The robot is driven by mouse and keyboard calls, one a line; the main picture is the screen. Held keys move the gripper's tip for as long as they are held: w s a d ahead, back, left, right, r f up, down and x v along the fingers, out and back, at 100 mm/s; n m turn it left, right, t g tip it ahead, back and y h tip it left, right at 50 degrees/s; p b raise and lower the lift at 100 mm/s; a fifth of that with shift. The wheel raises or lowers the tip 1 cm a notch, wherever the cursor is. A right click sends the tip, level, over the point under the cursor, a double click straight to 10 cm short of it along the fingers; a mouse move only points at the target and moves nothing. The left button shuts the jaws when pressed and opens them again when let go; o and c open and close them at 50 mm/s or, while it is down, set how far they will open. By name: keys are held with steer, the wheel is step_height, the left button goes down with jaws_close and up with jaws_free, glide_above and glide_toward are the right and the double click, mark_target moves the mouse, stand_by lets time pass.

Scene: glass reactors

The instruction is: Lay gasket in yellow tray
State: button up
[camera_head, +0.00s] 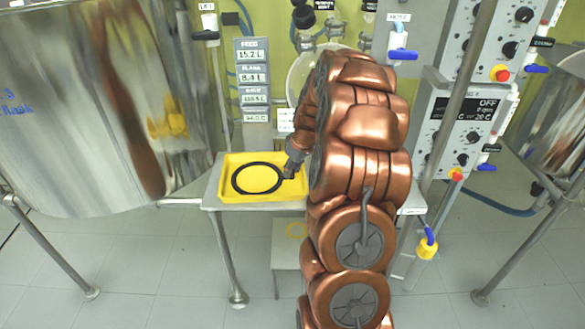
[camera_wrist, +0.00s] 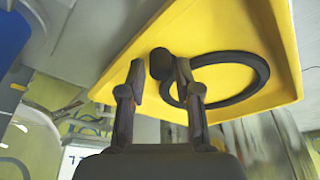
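The gasket is a black ring (camera_head: 257,192) that lies flat on the floor of the yellow tray (camera_head: 226,160). In the wrist view the ring (camera_wrist: 264,80) has a dark rounded knob (camera_wrist: 160,62) at its left side. My gripper (camera_head: 288,172) is at the right side of the ring in the head view, low over the tray. In the wrist view my gripper (camera_wrist: 160,76) has its two fingers apart, with the knob showing between and just beyond the tips. A small gap shows at the left fingertip; contact at the right one is unclear. My arm hides the tray's right end.
The tray sits on a small metal table (camera_head: 212,196). A large shiny vessel (camera_head: 90,110) stands close on the left. Control panels (camera_head: 465,115) with knobs and a blue-handled valve (camera_head: 403,53) are on the right. A stack of displays (camera_head: 252,80) is behind the tray.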

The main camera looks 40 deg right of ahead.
steer(key=b+v, duration=0.2)
steer(key=v, duration=1)
steer(key=s+a+g, duration=0.1)
steer(key=s+a, duration=0.2)
steer(key=a, duration=0.5)
steer(key=s+a+r+g, duration=0.1)
steer(key=s+a, duration=0.3)
steer(key=a, duration=0.4)
steer(key=s+a+g, duration=0.1)
steer(key=s+a, duration=0.2)
steer(key=a, duration=0.5)
steer(key=s+a+f, duration=0.1)
steer(key=s+a, duration=0.2)
steer(key=s, duration=0.3)
steer(key=s+a+f+m+g, duration=0.1)
steer(key=s+a, duration=0.1)
steer(key=s, duration=0.5)
steer(key=s+a+f+g, duration=0.1)
steer(key=s+a+f, duration=0.1)
steer(key=s, duration=0.5)
steer(key=shift+a+h, duration=0.3)
steer(key=shift+a, duration=0.55)
